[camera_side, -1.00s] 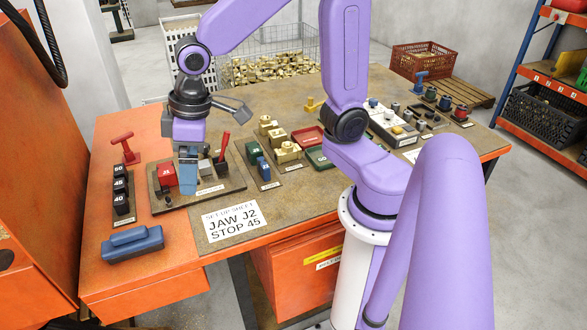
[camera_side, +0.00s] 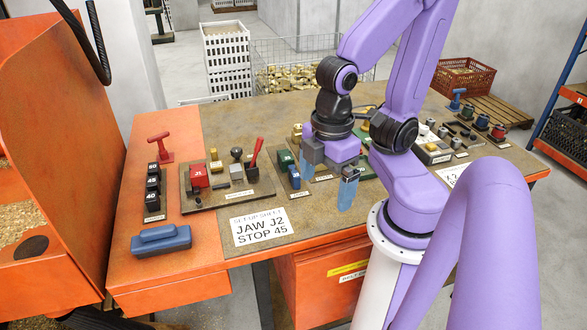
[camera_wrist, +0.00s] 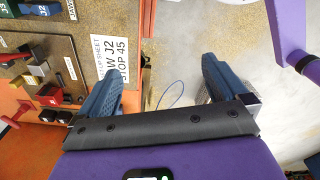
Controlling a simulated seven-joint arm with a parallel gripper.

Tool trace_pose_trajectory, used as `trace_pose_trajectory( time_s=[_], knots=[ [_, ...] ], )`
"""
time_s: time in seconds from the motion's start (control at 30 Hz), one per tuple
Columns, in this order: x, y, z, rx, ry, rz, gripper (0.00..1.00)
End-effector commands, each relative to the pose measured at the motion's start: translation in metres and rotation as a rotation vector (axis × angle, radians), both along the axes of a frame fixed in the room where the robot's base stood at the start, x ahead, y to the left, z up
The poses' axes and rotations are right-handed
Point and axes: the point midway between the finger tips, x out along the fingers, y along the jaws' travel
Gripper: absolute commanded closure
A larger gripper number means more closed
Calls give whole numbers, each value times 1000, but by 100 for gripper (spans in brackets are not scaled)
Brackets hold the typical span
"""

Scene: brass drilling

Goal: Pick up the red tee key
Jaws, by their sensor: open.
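The red tee key (camera_side: 161,146) stands upright, crossbar on top, at the back left of the bench on its orange part. In the wrist view the red shape at the lower left edge (camera_wrist: 22,108) appears to be it, partly cut off. My gripper (camera_side: 327,181) is well to the right of it, above the bench near the front edge, beside the blue J2 block. Its blue fingers are apart with nothing between them; the wrist view also shows the open gap (camera_wrist: 158,90).
Black numbered stop blocks (camera_side: 153,190) stand just in front of the tee key. A fixture plate (camera_side: 225,198) with a red block and an upright red lever (camera_side: 256,152) lies to its right. A blue-handled block (camera_side: 160,240) sits in front. The set-up sheet (camera_side: 262,226) lies flat.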

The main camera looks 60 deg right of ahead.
Motion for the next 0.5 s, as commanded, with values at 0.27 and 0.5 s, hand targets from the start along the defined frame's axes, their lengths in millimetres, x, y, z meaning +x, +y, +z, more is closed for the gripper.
trace_pose_trajectory(
  time_s=[0.27,0.5],
  knots=[
    [8,5,2,5,-7,-24,0],
    [72,35,11,35,-66,-210,0]
  ],
)
